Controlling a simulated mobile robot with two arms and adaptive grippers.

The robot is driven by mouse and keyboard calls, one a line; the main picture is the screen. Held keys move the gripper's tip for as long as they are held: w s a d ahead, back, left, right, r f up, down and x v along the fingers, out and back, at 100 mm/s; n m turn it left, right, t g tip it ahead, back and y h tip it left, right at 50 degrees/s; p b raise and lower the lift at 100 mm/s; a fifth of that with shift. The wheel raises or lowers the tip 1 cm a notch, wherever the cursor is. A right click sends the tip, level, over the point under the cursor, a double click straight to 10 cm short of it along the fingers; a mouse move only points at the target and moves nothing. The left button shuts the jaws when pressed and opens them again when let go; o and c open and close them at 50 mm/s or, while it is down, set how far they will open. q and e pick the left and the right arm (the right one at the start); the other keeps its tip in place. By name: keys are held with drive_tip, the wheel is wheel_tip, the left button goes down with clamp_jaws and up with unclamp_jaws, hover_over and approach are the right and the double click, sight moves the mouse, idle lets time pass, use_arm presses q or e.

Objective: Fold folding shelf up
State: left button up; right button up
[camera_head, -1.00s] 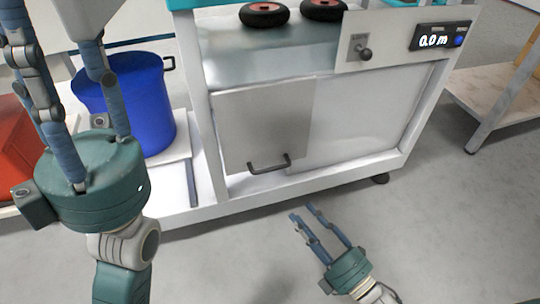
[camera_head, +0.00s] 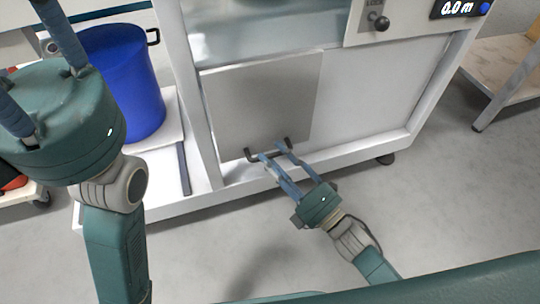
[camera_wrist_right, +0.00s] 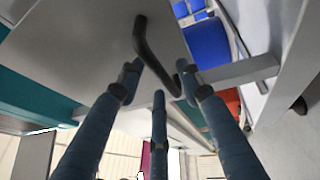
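The folding shelf (camera_head: 262,105) is a flat grey panel that hangs down against the front of the white cabinet. A dark bar handle (camera_head: 249,155) is at its lower edge. My right gripper (camera_head: 271,152) is at this handle, with its blue fingers spread and reaching on either side of the bar. In the right wrist view the handle (camera_wrist_right: 150,52) runs between the fingertips, and the fingers do not look closed on it. My left gripper (camera_head: 65,115) is large at the left of the head view, away from the shelf. Its fingertips are outside the picture.
A blue bin (camera_head: 128,85) stands on a white platform left of the cabinet. A knob (camera_head: 381,23) and a display (camera_head: 460,8) sit at the cabinet's upper right. A wooden-topped table (camera_head: 500,70) stands at the right. The floor in front is clear.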

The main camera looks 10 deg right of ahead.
drive_tip(key=shift+w+a+r, duration=0.15)
drive_tip(key=shift+w+a, duration=0.25)
drive_tip(key=shift+w, duration=0.2)
clamp_jaws()
